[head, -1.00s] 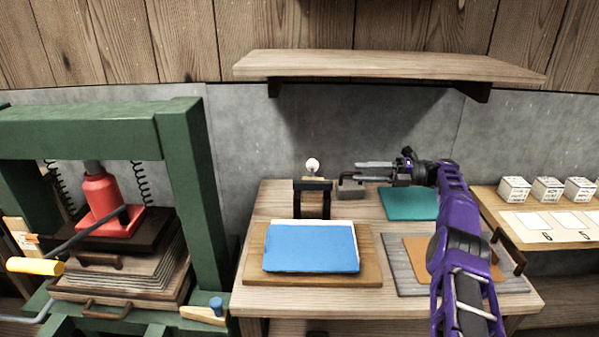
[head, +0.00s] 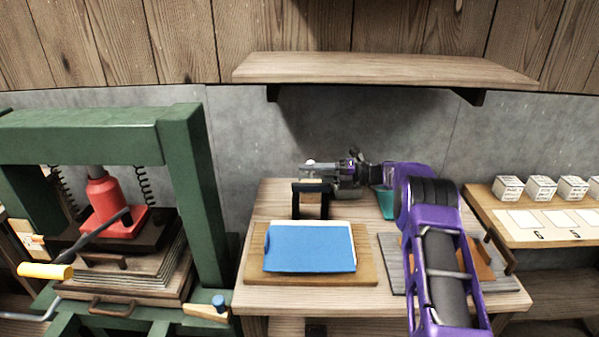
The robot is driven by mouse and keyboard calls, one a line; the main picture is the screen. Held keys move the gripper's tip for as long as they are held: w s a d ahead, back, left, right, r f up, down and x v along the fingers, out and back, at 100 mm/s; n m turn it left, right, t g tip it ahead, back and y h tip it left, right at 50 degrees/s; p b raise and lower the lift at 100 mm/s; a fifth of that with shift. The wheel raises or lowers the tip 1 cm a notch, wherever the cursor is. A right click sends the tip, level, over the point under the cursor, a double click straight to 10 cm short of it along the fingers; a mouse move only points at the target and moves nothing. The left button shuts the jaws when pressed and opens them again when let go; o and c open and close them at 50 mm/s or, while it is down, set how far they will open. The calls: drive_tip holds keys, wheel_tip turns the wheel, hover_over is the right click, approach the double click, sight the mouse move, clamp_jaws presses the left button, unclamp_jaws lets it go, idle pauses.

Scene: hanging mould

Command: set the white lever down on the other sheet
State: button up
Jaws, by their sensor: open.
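A small white rounded piece (head: 310,162), likely the white lever's end, shows at the top of a black stand (head: 311,203) at the back of the bench. My gripper (head: 312,171) is open, its fingers pointing left and level with this white piece. The fingers overlap it in the picture; I cannot tell whether they touch it. A blue sheet (head: 309,250) lies on a wooden board in front of the stand. An orange-brown sheet (head: 475,262) lies on a grey board, partly hidden by my arm.
A green press (head: 185,160) with a red jack (head: 105,205) stands at the left. A wooden shelf (head: 380,69) hangs above the bench. A side table at the right holds white blocks (head: 541,187) and white cards. A grey block (head: 347,191) sits beside the stand.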

drive_tip(key=shift+a, duration=1.4)
clamp_jaws()
drive_tip(key=shift+r, duration=0.1)
